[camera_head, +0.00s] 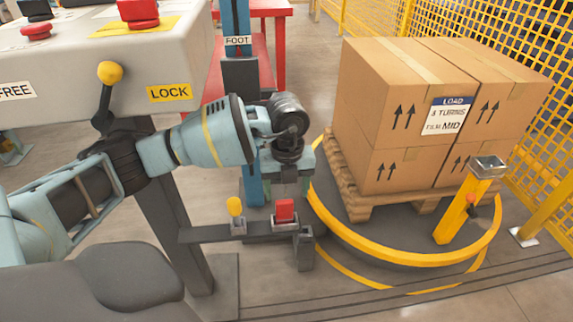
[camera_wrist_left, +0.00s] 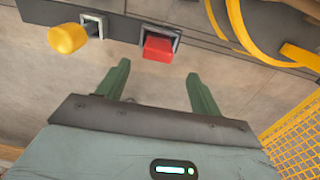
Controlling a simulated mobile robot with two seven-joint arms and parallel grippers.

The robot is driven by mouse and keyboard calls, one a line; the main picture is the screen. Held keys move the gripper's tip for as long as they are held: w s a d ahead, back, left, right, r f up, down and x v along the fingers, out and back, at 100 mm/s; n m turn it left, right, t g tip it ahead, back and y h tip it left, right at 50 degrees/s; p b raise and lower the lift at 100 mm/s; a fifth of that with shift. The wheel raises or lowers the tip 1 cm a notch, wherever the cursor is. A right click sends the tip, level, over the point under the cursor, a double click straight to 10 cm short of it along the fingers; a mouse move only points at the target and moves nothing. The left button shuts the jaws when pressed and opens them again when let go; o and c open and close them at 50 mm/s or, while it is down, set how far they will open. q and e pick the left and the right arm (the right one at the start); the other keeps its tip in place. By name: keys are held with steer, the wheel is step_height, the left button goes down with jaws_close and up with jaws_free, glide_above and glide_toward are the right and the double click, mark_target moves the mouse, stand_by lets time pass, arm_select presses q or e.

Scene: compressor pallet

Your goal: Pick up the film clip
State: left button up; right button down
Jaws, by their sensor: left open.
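A small red block (camera_head: 285,210), which looks like the film clip, sits in a grey holder on a dark bar. It also shows in the left wrist view (camera_wrist_left: 158,48), just beyond the fingertips. My left gripper (camera_head: 287,190) hangs close above and behind the red block in the head view. In the left wrist view its two green fingers (camera_wrist_left: 162,74) are spread, with nothing between them. The red block lies roughly in line with the gap and apart from both fingers. My right gripper is not in view.
A yellow-handled item (camera_head: 235,207) stands in another holder left of the red block. Stacked cartons (camera_head: 380,110) sit on a pallet (camera_head: 350,185) over a yellow-rimmed turntable (camera_head: 390,255). A yellow mesh fence (camera_head: 440,20) stands at right.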

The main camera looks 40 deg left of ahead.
mark_target(284, 202)
arm_select(q)
steer(key=shift+f+b, duration=0.4)
steer(key=shift+f, duration=0.7)
steer(key=shift+a+f, duration=0.15)
steer(key=shift+f, duration=0.45)
steer(key=f, duration=0.1)
steer(key=f+b, duration=0.1)
steer(key=f, duration=0.1)
steer(key=f+b, duration=0.1)
steer(key=shift+a+f, duration=0.3)
steer(key=shift+r, duration=0.1)
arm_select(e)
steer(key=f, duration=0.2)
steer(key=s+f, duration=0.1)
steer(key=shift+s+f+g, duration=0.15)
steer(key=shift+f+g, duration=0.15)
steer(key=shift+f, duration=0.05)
arm_select(q)
steer(key=c, duration=1.1)
steer(key=shift+o, duration=0.2)
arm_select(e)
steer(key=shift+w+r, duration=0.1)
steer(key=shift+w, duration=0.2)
